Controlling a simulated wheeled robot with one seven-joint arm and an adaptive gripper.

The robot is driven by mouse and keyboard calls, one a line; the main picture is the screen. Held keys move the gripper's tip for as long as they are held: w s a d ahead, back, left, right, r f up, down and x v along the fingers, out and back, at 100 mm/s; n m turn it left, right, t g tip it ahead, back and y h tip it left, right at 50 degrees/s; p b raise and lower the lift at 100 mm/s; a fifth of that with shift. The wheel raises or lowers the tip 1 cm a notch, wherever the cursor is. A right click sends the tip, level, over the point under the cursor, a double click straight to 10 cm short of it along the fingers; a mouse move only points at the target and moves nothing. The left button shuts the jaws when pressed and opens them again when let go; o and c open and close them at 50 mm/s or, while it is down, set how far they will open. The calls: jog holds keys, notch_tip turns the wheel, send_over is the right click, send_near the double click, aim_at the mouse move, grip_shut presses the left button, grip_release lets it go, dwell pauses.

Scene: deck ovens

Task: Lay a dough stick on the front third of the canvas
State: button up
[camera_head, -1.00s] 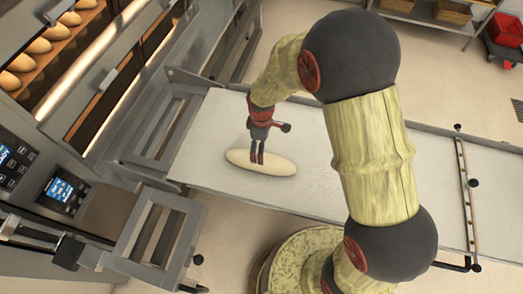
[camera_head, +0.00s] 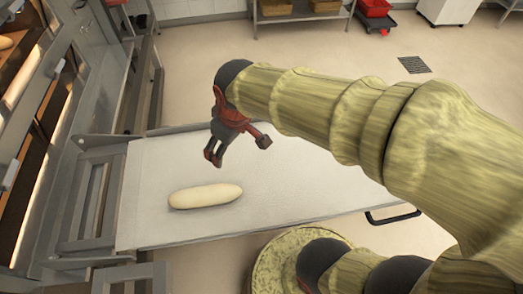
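One pale dough stick (camera_head: 205,196) lies flat on the light grey canvas (camera_head: 290,192), towards its left end. It runs roughly along the canvas's long direction, a little nearer the front edge than the back edge. My gripper (camera_head: 213,157) is above the dough stick, pointing down and tilted. Its two dark fingertips are apart from the dough and hold nothing. The gap between them is too small in this view to tell how far they are open. My arm hides the canvas's back right part.
The deck oven (camera_head: 30,120) with loaves inside stands at the left. Grey metal framing (camera_head: 95,195) borders the canvas's left end. A shelf (camera_head: 300,14) with trays and a red crate (camera_head: 375,8) are at the back.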

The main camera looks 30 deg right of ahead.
jog(key=s+d+r+m+t, duration=0.1)
jog(key=s+d+r+m, duration=0.1)
jog(key=s, duration=0.3)
jog(key=s+d+r+m+t, duration=0.1)
jog(key=s+d+r+m, duration=0.1)
jog(key=s, duration=0.3)
jog(key=shift+r+m, duration=0.5)
jog(key=shift+r, duration=0.4)
jog(key=shift+s+d, duration=0.1)
